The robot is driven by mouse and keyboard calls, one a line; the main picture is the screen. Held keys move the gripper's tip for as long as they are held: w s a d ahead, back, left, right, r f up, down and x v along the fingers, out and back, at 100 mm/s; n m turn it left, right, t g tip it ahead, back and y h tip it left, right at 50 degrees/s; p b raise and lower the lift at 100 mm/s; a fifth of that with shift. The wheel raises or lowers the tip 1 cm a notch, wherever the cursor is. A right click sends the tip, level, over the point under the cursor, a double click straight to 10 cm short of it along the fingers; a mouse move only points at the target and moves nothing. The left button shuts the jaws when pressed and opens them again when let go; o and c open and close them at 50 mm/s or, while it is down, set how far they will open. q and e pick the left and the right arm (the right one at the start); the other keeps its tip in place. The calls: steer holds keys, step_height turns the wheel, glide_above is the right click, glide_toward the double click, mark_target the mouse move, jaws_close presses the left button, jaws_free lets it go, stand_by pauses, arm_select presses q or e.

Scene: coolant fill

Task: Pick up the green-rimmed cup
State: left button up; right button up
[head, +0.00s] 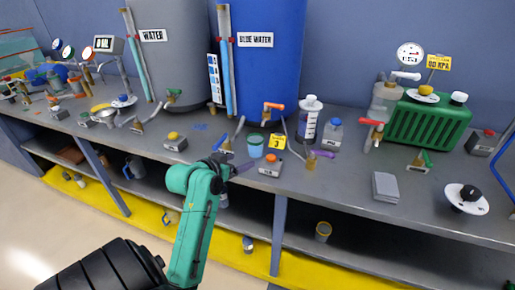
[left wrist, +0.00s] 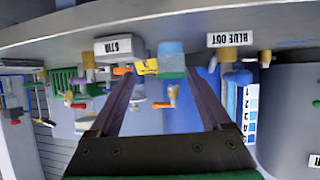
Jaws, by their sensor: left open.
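The green-rimmed cup (head: 255,145) is small and light blue and stands upright on the grey bench, below the blue tank. In the left wrist view, which is upside down, the cup (left wrist: 171,61) shows between and beyond the fingertips, its green rim lowest in the picture. My left gripper (head: 238,162) is in front of the cup and a little to its left, at the bench's front edge. In the left wrist view the gripper (left wrist: 167,75) has its two dark fingers wide apart with nothing between them. My right gripper is not in view.
A box with an orange button (head: 270,166) sits at the bench edge, just right of the gripper. A yellow tag (head: 277,141) is right beside the cup. The blue tank (head: 262,60) with an orange-handled tap (head: 273,107) rises behind. A purple-handled valve (head: 320,154) is farther right.

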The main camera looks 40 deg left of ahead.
mark_target(256, 146)
arm_select(q)
steer(key=shift+w+a+r+t, duration=0.15)
steer(key=shift+a+r, duration=0.05)
steer(key=shift+a, duration=0.25)
steer(key=shift+w+a+r+t, duration=0.15)
steer(key=shift+a+r, duration=0.05)
steer(key=shift+a, duration=0.25)
steer(key=w, duration=0.1)
steer(key=w+a+f, duration=0.1)
steer(key=w, duration=0.1)
steer(key=shift+w+a+f+n, duration=0.1)
steer(key=shift+f+n, duration=0.05)
steer(key=shift+n, duration=0.15)
steer(key=p+x, duration=0.1)
steer(key=x, duration=0.9)
steer(key=shift+w, duration=0.3)
steer(key=shift+c, duration=0.7)
steer(key=c, duration=0.9)
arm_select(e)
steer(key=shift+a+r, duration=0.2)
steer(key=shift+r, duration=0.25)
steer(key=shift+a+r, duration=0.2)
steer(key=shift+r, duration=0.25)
arm_select(q)
steer(key=shift+c, duration=0.2)
step_height(256, 146, up, 20)
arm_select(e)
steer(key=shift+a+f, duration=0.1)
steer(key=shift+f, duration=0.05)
